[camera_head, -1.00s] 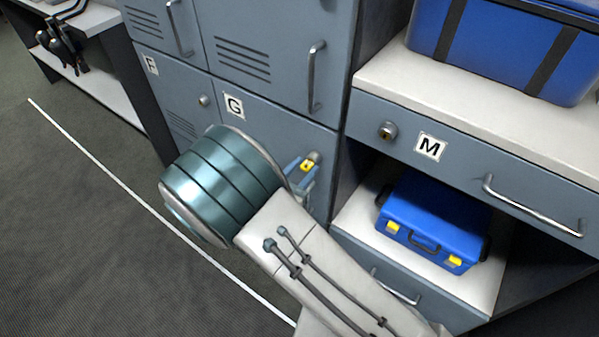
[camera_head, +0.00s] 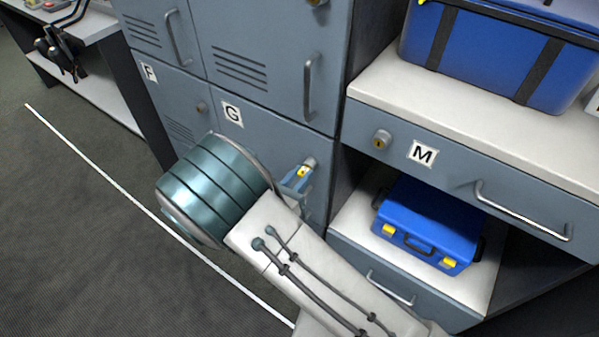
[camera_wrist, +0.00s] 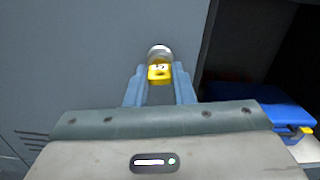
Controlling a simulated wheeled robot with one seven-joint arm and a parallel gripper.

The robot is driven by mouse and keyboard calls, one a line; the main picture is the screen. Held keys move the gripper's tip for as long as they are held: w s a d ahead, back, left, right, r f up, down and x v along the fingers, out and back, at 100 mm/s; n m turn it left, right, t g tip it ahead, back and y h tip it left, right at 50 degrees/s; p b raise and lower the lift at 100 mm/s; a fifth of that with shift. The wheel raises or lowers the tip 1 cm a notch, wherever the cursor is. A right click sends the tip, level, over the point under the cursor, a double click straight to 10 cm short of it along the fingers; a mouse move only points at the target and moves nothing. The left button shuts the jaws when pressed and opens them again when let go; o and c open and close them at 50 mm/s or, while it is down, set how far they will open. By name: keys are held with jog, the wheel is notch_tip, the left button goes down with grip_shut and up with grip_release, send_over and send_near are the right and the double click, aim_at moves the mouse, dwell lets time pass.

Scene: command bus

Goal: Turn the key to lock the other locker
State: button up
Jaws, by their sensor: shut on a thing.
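My gripper (camera_head: 300,176) is at the lower locker door marked G (camera_head: 270,130), near the door's right side. Its fingers are shut on a small yellow key (camera_head: 303,171) at a round silver lock (camera_head: 311,162). In the wrist view the yellow key (camera_wrist: 159,72) sits between the two blue fingertips, directly against the silver lock (camera_wrist: 159,52). The shaft of the key is hidden, so its depth in the lock cannot be seen. The locker marked F (camera_head: 165,95), to the left, has its own round lock (camera_head: 201,107). Both doors look closed.
A drawer marked M (camera_head: 450,165) with a lock and bar handle is to the right. A blue case (camera_head: 430,215) sits on the open shelf below it, and a larger blue box (camera_head: 480,55) stands on the counter above. Clear floor (camera_head: 80,230) lies at left.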

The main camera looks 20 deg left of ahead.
jog(key=shift+n+p, duration=0.9)
jog(key=shift+r+n+p, duration=0.15)
jog(key=shift+n+p, duration=0.15)
jog(key=shift+p, duration=0.15)
jog(key=shift+n+p, duration=1.2)
jog(key=shift+p, duration=0.05)
jog(key=shift+n, duration=0.3)
jog(key=shift+n+p, duration=0.3)
jog(key=shift+p, duration=0.2)
